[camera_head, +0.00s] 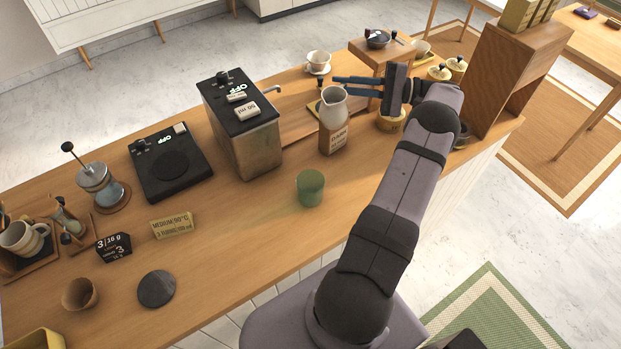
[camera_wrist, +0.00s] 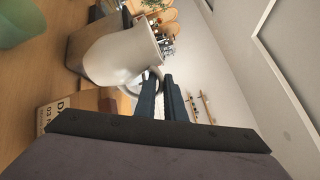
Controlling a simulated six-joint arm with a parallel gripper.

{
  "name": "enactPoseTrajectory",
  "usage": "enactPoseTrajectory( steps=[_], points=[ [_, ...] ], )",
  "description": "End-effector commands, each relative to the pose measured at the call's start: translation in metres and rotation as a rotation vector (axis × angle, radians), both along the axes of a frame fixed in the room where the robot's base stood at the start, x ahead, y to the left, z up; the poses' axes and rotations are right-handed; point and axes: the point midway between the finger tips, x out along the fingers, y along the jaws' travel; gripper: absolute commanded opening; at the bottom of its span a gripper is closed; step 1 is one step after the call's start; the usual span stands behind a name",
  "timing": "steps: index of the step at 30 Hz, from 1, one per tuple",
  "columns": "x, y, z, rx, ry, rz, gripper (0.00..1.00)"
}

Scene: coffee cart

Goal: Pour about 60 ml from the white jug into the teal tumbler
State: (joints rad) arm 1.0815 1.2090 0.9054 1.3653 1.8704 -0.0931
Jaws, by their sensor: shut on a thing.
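The white jug (camera_head: 334,106) is near the middle of the counter in the head view, roughly upright. It fills the upper left of the wrist view (camera_wrist: 120,55). My gripper (camera_head: 349,87) comes from the right and is shut on the jug's handle, and its dark blue fingers (camera_wrist: 162,85) show at the handle in the wrist view. The jug's contents are hidden. The teal tumbler (camera_head: 310,189), greenish in this light, stands upright on the counter, in front and to the left of the jug. Part of it shows at the wrist view's upper left corner (camera_wrist: 18,22).
A labelled brown package (camera_head: 333,139) is directly below the jug in the picture. The metal dispenser (camera_head: 257,148) with a spout stands to the left. A wooden stand (camera_head: 371,50) and canisters (camera_head: 440,72) are behind my gripper. The counter around the tumbler is clear.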

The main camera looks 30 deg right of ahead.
Motion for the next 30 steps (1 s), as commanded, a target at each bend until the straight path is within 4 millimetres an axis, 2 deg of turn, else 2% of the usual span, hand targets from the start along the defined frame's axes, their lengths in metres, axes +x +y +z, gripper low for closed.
enactPoseTrajectory(
  steps=[13,14,16,20,27,30],
  points=[
    [-0.015,0.024,0.014,-0.234,-0.143,-0.002,0.00],
    [-0.016,0.026,0.012,-0.250,-0.152,-0.001,0.00],
    [-0.019,0.031,-0.009,-0.287,-0.172,0.000,0.00],
    [-0.024,0.039,-0.026,-0.361,-0.219,-0.002,0.00],
    [-0.035,0.058,-0.040,-0.498,-0.302,0.000,0.00],
    [-0.038,0.062,-0.039,-0.555,-0.337,-0.001,0.00]
  ],
)
